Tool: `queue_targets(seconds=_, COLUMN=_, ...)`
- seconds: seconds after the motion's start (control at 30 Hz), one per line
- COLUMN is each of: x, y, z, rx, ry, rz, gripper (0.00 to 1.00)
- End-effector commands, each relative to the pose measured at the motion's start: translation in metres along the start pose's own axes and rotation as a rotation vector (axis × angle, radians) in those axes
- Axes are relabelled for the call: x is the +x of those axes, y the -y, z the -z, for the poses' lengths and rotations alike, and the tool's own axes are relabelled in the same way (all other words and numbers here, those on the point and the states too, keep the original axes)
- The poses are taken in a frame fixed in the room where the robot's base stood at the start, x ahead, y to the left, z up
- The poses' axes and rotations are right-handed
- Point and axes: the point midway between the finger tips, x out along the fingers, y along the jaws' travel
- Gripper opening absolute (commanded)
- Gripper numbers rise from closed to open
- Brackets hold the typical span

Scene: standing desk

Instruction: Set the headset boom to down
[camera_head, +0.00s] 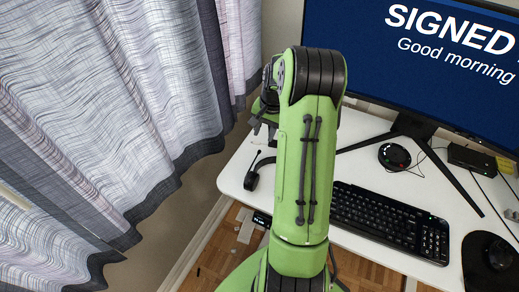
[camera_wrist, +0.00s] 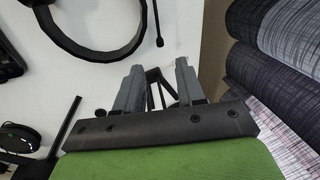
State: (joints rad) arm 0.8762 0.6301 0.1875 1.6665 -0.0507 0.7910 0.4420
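The black headset (camera_wrist: 95,52) lies on the white desk; its headband curves across the top of the wrist view, with the ear cups cut off or at the edge. Its thin boom (camera_wrist: 157,22) comes down from the top edge and ends in a small dark tip. In the head view, part of the headset (camera_head: 252,179) shows left of my arm, with the thin boom beside it; the rest is hidden. My gripper (camera_wrist: 158,74) is open and empty, its two grey fingers apart, with the boom tip beyond them. In the head view, my gripper (camera_head: 262,116) is mostly hidden behind my arm.
A black keyboard (camera_head: 390,220) lies right of my arm. A monitor (camera_head: 420,55) on splayed legs stands at the back, near a round lit device (camera_head: 394,156) and a small black box (camera_head: 470,158). A mouse (camera_head: 498,253) sits at right. Curtains (camera_head: 110,90) hang close at left.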

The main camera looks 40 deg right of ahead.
Motion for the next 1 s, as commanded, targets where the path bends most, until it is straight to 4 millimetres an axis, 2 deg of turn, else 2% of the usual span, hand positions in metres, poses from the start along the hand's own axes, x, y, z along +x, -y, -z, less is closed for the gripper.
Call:
queue_targets(seconds=0.03, x=0.017, y=0.0, z=-0.001, rx=-0.002, ry=0.003, rz=-0.001, gripper=0.39)
queue_targets(seconds=0.1, x=0.035, y=0.0, z=-0.001, rx=-0.003, ry=0.004, rz=-0.001, gripper=0.39)
queue_targets(seconds=0.3, x=0.074, y=0.0, z=-0.001, rx=-0.002, ry=0.002, rz=-0.001, gripper=0.39)
queue_targets(seconds=0.43, x=0.084, y=0.0, z=-0.001, rx=-0.003, ry=0.001, rz=0.0, gripper=0.39)
queue_targets(seconds=0.67, x=0.085, y=0.001, z=0.0, rx=-0.003, ry=-0.001, rz=0.0, gripper=0.39)
queue_targets(seconds=0.7, x=0.085, y=0.001, z=0.0, rx=-0.003, ry=-0.001, rz=0.0, gripper=0.37)
queue_targets(seconds=0.93, x=0.084, y=0.001, z=0.0, rx=-0.003, ry=-0.001, rz=0.0, gripper=0.02)
queue_targets(seconds=1.0, x=0.084, y=0.0, z=0.0, rx=-0.003, ry=-0.001, rz=0.0, gripper=0.0)
